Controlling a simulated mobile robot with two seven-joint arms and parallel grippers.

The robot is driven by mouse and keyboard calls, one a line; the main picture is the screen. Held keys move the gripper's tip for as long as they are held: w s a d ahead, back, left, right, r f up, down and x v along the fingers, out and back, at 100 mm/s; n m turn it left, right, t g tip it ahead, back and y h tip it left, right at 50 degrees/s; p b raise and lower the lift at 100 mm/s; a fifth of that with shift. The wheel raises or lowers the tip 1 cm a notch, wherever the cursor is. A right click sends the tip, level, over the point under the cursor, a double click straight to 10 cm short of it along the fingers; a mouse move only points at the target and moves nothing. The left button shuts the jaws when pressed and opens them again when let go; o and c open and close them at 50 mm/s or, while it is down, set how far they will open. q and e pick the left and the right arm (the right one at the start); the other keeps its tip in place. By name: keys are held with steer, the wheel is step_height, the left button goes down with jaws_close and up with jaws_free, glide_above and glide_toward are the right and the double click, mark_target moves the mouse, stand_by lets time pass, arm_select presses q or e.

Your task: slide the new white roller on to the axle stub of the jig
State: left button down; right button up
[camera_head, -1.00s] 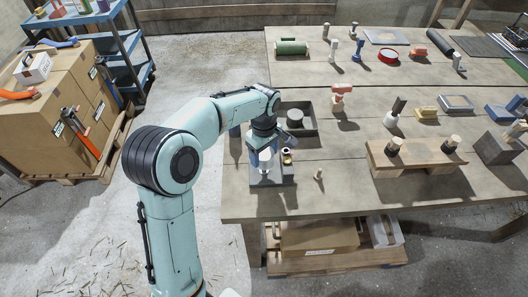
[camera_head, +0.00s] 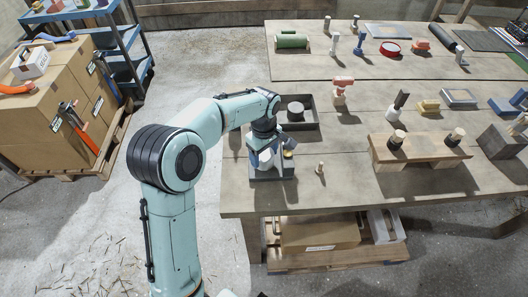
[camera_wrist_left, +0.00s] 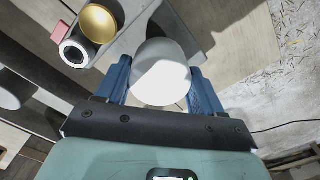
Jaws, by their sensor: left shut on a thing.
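My left gripper (camera_head: 264,150) is shut on the white roller (camera_head: 266,159) and holds it over the grey jig (camera_head: 283,175) near the table's front left corner. In the left wrist view the roller (camera_wrist_left: 160,72) sits between the two blue fingers of the gripper (camera_wrist_left: 160,86). Part of the jig (camera_wrist_left: 190,18) shows beyond it. The axle stub is hidden behind the roller and hand, so I cannot tell whether the roller is around it. My right gripper is out of view.
A brass dome (camera_wrist_left: 98,23), a white ring with a dark hole (camera_wrist_left: 75,53) and a pink block (camera_wrist_left: 60,31) are beside the roller at the jig. A dark tray (camera_head: 309,126) stands behind. A small wooden peg (camera_head: 320,168) stands to the right, with bare table around it.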

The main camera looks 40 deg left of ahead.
arm_select(q)
steer(key=shift+f, duration=0.6)
steer(key=shift+c, duration=0.3)
jaws_free()
steer(key=shift+r, duration=0.1)
step_height(320, 180, up, 13)
steer(key=p, duration=0.1)
steer(key=shift+r, duration=0.2)
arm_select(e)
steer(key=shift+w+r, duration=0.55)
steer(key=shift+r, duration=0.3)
arm_select(q)
steer(key=shift+f, duration=0.1)
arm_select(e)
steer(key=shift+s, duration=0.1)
